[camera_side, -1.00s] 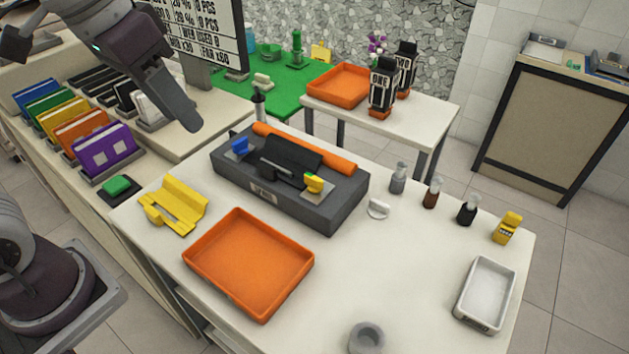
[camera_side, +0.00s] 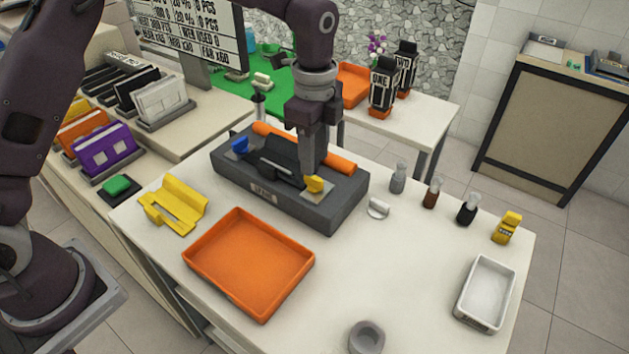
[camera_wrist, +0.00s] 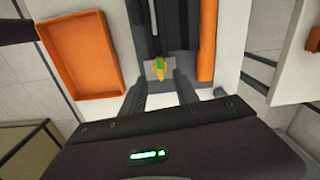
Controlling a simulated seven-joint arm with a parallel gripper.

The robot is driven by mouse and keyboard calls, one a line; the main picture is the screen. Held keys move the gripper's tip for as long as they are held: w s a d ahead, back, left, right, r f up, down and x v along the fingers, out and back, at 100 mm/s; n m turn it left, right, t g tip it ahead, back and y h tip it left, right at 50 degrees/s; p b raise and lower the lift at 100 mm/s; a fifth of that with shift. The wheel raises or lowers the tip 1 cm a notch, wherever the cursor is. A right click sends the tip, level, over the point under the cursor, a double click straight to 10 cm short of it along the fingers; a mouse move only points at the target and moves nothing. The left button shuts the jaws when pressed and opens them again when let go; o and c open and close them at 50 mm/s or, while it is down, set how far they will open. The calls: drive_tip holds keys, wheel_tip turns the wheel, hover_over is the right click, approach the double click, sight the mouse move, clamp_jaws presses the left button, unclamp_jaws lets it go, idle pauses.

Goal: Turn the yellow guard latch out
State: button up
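The yellow guard latch (camera_side: 315,185) sits on a light plate at the right end of the dark grey machine (camera_side: 333,216). In the wrist view the yellow latch (camera_wrist: 159,69) shows just beyond the fingertips, between their lines, with a green mark on it. My gripper (camera_side: 311,168) points down right above the latch, its tips close to it. In the wrist view my gripper (camera_wrist: 161,86) has its two fingers apart with nothing between them. Whether a finger touches the latch I cannot tell.
A blue latch (camera_side: 240,147) is at the machine's left end, and an orange roller (camera_side: 342,163) lies along its back. An orange tray (camera_side: 248,308) and a yellow holder (camera_side: 186,191) lie in front. Several small bottles (camera_side: 398,178) stand to the right.

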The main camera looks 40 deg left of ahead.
sight(314, 177)
wheel_tip(314, 177, down, 4)
drive_tip(key=shift+r+m, duration=0.1)
drive_tip(key=shift+m, duration=0.5)
drive_tip(key=shift+f, duration=0.8)
drive_tip(key=shift+f, duration=0.3)
drive_tip(key=shift+r, duration=0.2)
